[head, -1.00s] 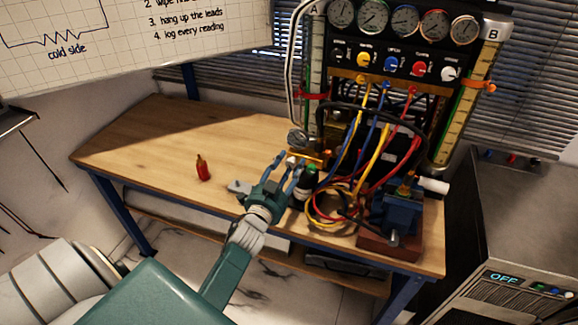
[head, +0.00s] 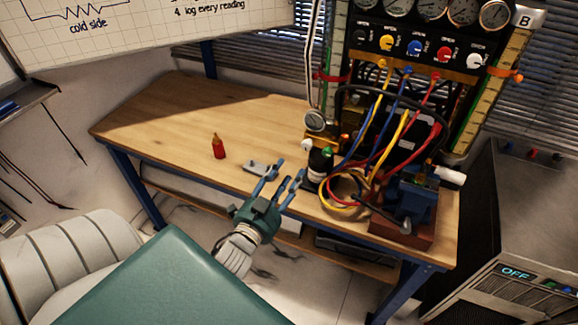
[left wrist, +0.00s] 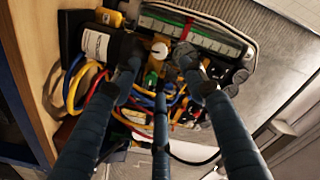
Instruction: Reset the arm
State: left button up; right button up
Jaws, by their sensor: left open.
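My left gripper (head: 279,186) is open and empty in the head view, at the front edge of the wooden workbench (head: 170,120). Its blue fingers are spread and point toward the bench. In the left wrist view the spread fingers (left wrist: 160,85) reach toward the gauge rig, with nothing between them. A small grey metal piece (head: 262,168) lies on the bench just behind the fingers. My right gripper is not in view.
The gauge rig (head: 420,50) with coloured hoses stands at the back right. A blue vise (head: 408,198) sits at the bench's right end. The bench's left part is clear. A grey cabinet (head: 520,220) stands at right.

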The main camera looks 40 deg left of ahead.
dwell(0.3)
pick_arm(q)
jog(key=s+d+f+n+g+h+b, duration=0.1)
jog(key=s+d+f+g, duration=0.15)
jog(key=f, duration=0.95)
jog(key=s+d+f+n+g+h, duration=0.1)
jog(key=s+d+f+g, duration=0.2)
jog(key=f, duration=0.9)
jog(key=s+d+f+g+h+b, duration=0.1)
jog(key=s+d+f+g, duration=0.2)
jog(key=f, duration=0.9)
jog(key=s+d+f+n+g+b, duration=0.1)
jog(key=s+d+f+g, duration=0.25)
jog(key=s+f, duration=1)
jog(key=s+f+g, duration=0.2)
jog(key=s+f, duration=0.2)
jog(key=s, duration=0.5)
jog(key=s+f+g+b, duration=0.1)
jog(key=s+f, duration=0.3)
jog(key=s, duration=0.6)
jog(key=shift+f+n+g+h, duration=0.15)
jog(key=shift+n+g+h, duration=0.2)
jog(key=shift+g, duration=0.45)
